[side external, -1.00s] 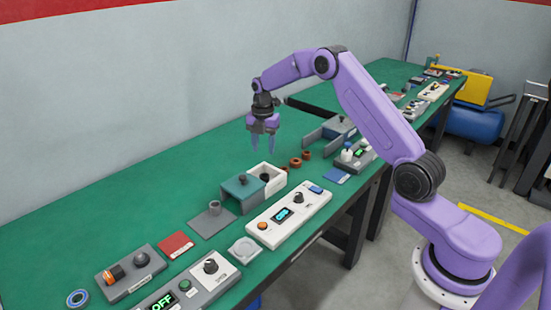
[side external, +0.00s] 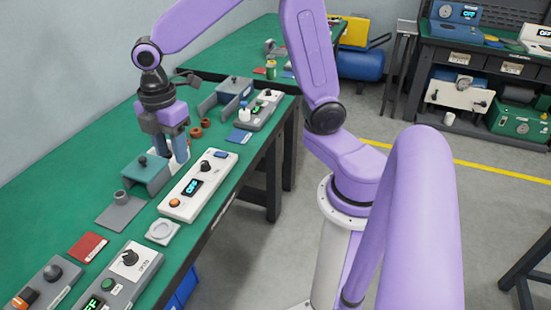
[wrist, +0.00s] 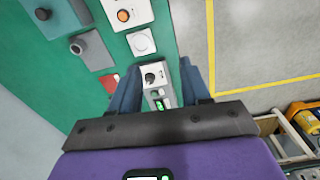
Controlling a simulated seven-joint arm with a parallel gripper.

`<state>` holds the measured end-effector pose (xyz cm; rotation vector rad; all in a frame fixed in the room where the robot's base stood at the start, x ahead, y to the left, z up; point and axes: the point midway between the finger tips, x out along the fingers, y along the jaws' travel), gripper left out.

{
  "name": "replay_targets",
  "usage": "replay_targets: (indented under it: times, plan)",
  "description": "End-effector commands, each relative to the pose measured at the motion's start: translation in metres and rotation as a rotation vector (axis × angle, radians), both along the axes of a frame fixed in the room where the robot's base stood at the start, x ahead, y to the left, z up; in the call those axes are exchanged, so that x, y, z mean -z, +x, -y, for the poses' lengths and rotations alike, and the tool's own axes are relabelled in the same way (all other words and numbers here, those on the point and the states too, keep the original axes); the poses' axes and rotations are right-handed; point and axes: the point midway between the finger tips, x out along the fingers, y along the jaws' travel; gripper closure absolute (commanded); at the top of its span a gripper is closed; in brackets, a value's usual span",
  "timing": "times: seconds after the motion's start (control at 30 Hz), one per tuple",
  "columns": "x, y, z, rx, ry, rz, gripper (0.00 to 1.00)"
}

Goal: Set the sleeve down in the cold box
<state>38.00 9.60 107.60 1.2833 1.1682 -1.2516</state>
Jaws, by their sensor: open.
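The box with a teal cover and dark knob (side external: 143,171) stands mid-bench; the teal cover also shows at the wrist view's upper left (wrist: 65,22). Its white open part, clear in the earlier frame, is now mostly hidden behind my gripper. My gripper (side external: 177,160) is low beside the teal cover, fingers pointing down. In the wrist view my gripper (wrist: 158,72) has its fingers apart, with nothing seen between them. A grey hollow cylinder (side external: 120,197) stands upright on a grey plate (side external: 122,212); I cannot tell whether it is the sleeve.
A white control panel (side external: 191,198) lies close in front of the box. Brown rings (side external: 196,132) and a grey bracketed fixture (side external: 232,87) are behind my gripper. The bench's left side is clear.

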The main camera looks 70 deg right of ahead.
Motion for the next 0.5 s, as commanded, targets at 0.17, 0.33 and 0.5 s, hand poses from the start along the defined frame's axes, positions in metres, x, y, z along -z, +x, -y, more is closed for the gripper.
replay_targets:
  times: [0.17,0.33,0.5]
  plan:
    - [-0.008,-0.081,-0.002,0.121,0.009,0.0,0.53]
    - [-0.007,-0.149,0.012,0.243,0.018,-0.002,0.53]
    - [-0.001,-0.195,0.032,0.338,0.021,-0.006,0.53]
